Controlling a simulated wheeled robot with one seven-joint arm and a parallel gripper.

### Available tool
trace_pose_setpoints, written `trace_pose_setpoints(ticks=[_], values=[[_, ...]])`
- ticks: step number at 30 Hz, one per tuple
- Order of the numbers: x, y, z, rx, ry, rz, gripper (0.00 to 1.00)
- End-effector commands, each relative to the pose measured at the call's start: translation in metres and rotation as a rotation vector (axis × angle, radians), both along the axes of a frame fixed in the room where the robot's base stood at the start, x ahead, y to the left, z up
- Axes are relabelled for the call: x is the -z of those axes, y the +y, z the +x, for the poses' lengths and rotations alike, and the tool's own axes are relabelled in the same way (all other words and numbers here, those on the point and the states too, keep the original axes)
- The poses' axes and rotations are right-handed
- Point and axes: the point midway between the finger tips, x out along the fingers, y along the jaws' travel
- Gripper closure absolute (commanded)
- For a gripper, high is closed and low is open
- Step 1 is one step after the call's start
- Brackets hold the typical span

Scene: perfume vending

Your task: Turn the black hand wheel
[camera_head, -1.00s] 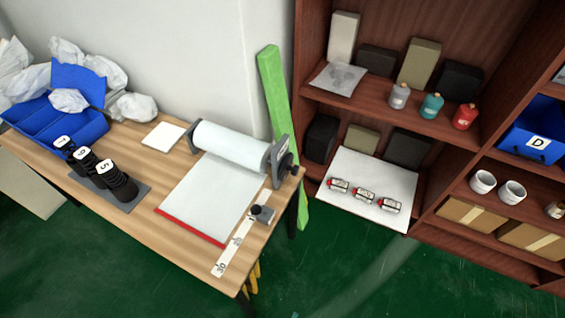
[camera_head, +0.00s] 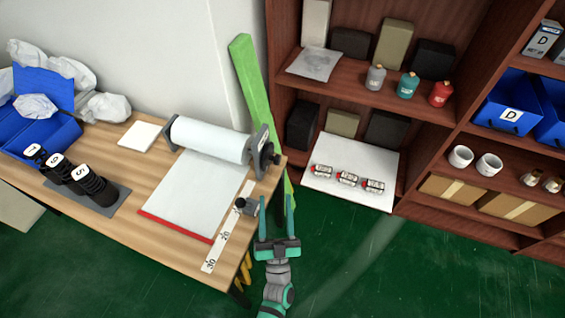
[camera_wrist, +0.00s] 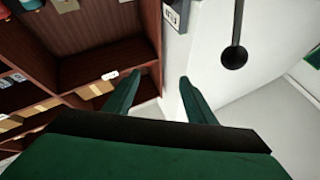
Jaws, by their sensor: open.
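The black hand wheel (camera_head: 272,154) is a small dark knob on the right end of the paper roll stand, at the table's right edge in the head view. The white paper roll (camera_head: 210,139) lies between the stand's grey side plates. My gripper (camera_head: 277,202) is open and empty, in front of and below the wheel in the picture, off the table's right edge and apart from the wheel. Its two green fingers also show in the wrist view (camera_wrist: 159,80), spread with nothing between them.
A small dark block (camera_head: 246,206) sits by the numbered strip (camera_head: 221,238) on the table edge near my gripper. A green board (camera_head: 250,80) leans behind the stand. A brown shelf (camera_head: 400,112) stands right. Green floor (camera_head: 420,270) is open in front.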

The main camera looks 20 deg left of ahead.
Motion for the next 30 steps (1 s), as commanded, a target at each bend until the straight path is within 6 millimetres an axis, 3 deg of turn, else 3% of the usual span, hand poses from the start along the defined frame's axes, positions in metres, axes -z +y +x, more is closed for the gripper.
trace_pose_setpoints(ticks=[1,9,15,20,24,30], values=[[-0.003,0.004,0.017,-0.04,-0.033,-0.012,0.49],[-0.004,0.033,0.082,-0.326,-0.133,-0.109,0.49],[0.009,0.034,0.123,-0.55,-0.121,-0.23,0.49],[0.028,0.015,0.15,-0.72,-0.049,-0.348,0.49],[0.046,-0.013,0.168,-0.84,0.049,-0.447,0.49],[0.063,-0.049,0.18,-0.939,0.174,-0.534,0.49]])
